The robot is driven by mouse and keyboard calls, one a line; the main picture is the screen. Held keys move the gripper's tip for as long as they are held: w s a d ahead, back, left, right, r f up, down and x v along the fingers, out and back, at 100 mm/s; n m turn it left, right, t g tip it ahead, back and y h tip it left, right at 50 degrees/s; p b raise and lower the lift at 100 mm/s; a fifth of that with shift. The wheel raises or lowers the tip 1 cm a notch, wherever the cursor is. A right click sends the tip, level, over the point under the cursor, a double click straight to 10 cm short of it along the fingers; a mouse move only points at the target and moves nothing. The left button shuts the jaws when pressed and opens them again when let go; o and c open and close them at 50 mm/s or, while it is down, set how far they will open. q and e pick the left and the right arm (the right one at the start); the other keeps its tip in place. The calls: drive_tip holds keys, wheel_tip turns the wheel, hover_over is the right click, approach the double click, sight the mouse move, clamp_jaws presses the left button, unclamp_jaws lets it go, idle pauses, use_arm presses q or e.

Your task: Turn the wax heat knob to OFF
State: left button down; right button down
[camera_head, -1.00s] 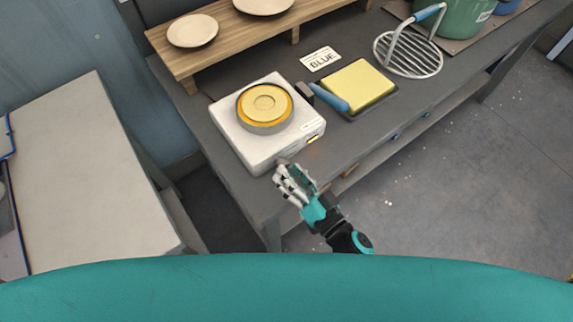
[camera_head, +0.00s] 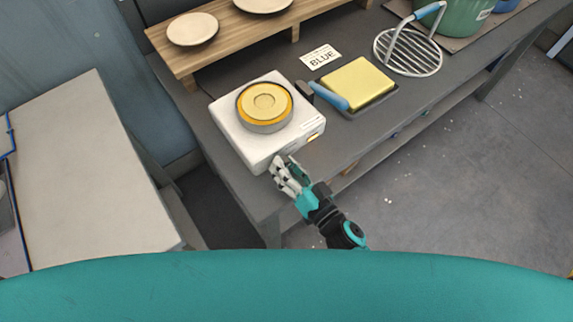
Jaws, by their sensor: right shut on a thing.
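The wax heater (camera_head: 236,139) is a white box on the dark bench, with a round pot of yellow wax (camera_head: 266,103) on top. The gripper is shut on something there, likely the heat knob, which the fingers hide. I cannot read the knob's setting. My left gripper is not in view.

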drive_tip(key=shift+n, duration=0.3)
drive_tip(key=n, duration=0.2)
drive_tip(key=shift+n+p, duration=0.3)
drive_tip(key=shift+p, duration=0.05)
drive_tip(key=shift+n, duration=1.8)
drive_tip(key=c, duration=1.2)
unclamp_jaws()
drive_tip(key=shift+s+d, duration=0.1)
drive_tip(key=v, duration=1.1)
drive_tip(key=shift+s+d, duration=0.2)
drive_tip(key=shift+s, duration=0.15)
